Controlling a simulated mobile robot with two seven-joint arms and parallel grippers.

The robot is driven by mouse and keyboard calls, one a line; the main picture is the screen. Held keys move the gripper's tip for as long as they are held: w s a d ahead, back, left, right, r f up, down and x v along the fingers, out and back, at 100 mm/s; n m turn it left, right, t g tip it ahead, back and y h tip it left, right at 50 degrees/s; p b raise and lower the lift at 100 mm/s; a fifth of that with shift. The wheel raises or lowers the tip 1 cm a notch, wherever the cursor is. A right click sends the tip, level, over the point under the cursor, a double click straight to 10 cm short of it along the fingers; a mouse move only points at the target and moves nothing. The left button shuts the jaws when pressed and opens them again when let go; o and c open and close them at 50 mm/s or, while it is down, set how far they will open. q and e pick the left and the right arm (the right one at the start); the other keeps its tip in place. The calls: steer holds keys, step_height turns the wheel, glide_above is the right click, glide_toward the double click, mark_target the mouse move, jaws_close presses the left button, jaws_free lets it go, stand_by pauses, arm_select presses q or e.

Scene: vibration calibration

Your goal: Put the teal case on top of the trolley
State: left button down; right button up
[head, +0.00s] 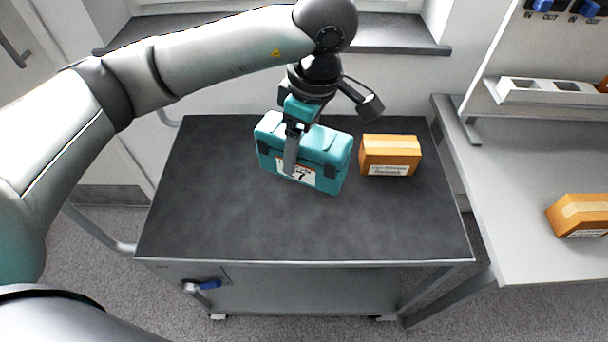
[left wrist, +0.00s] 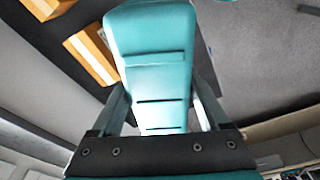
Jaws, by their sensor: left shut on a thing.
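In the left wrist view the case (left wrist: 155,60) fills the space between the two fingers (left wrist: 160,110). My right gripper is not in view.
An orange box (head: 390,155) stands on the trolley close to the right of the case. A grey workbench (head: 530,190) with another orange box (head: 580,215) is at the right. The trolley's left and front areas are clear.

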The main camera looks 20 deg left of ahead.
arm_select(q)
steer(key=shift+n, duration=0.3)
steer(key=shift+w+f+b, duration=0.15)
steer(key=shift+f+b, duration=1.2)
steer(key=shift+f, duration=8.45)
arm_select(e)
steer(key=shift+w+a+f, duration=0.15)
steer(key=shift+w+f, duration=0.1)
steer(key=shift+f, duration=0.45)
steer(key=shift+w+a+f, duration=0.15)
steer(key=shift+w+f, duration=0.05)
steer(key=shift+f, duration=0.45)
arm_select(q)
steer(key=shift+f, duration=0.15)
jaws_free()
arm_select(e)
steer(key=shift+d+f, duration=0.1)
arm_select(q)
steer(key=shift+r, duration=0.35)
step_height(320, 180, up, 12)
steer(key=d+p, duration=0.1)
steer(key=shift+s+d+f+p, duration=0.2)
steer(key=shift+d+f+p, duration=0.05)
steer(key=shift+d+p, duration=0.15)
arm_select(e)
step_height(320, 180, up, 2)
